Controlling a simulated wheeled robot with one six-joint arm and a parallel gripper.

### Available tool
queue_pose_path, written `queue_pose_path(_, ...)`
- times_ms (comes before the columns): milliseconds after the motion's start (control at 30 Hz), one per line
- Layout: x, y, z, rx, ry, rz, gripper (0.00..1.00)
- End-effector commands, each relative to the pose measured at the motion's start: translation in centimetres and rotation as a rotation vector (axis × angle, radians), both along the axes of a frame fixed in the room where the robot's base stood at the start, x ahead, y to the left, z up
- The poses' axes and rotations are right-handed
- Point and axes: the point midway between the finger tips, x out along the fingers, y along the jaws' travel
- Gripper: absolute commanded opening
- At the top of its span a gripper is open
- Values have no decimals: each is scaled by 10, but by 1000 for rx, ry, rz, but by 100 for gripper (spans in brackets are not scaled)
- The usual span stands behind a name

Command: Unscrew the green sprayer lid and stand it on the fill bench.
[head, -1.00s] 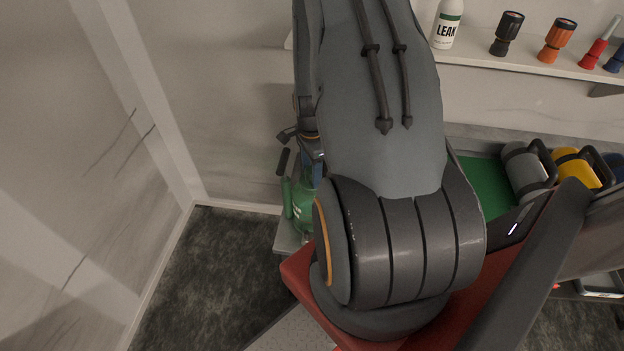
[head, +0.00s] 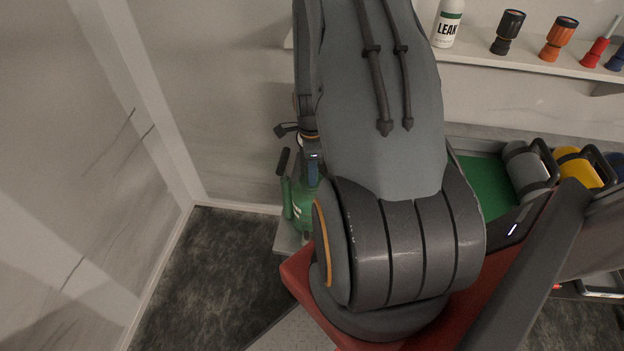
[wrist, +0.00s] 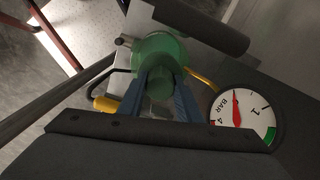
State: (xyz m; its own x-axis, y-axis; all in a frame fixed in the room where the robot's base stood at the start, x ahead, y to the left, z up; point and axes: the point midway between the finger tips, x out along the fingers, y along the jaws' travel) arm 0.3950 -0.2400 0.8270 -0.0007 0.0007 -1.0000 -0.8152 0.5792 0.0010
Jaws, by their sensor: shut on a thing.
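The green sprayer (head: 302,205) stands at the left end of the bench in the head view, partly hidden behind my arm. In the wrist view its green top (wrist: 160,46) lies ahead of my gripper. My gripper (wrist: 160,88) has its two blue fingers shut on the green lid (wrist: 160,84), one on each side. The lid appears over the sprayer's top; I cannot tell whether it is still threaded on. In the head view part of my gripper (head: 313,172) shows beside the sprayer, and the lid is hidden there.
A pressure gauge (wrist: 243,116) and a dark cylindrical handle (wrist: 202,24) are close to my gripper. A green tray (head: 477,182) with grey (head: 524,170) and yellow (head: 577,168) containers is to the right. A shelf (head: 520,67) holds a LEAK bottle (head: 447,24) and several nozzles.

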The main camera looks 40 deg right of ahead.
Motion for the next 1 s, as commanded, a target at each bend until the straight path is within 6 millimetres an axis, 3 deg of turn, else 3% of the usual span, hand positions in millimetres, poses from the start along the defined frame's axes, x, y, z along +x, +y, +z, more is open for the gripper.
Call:
queue_pose_path(167, 1, 0, 0, -1, -2, 34, 0)
queue_pose_path(400, 1, -1, 2, -2, -3, 321, 0)
queue_pose_path(1000, 1, -1, 20, -1, -2, 317, 0)
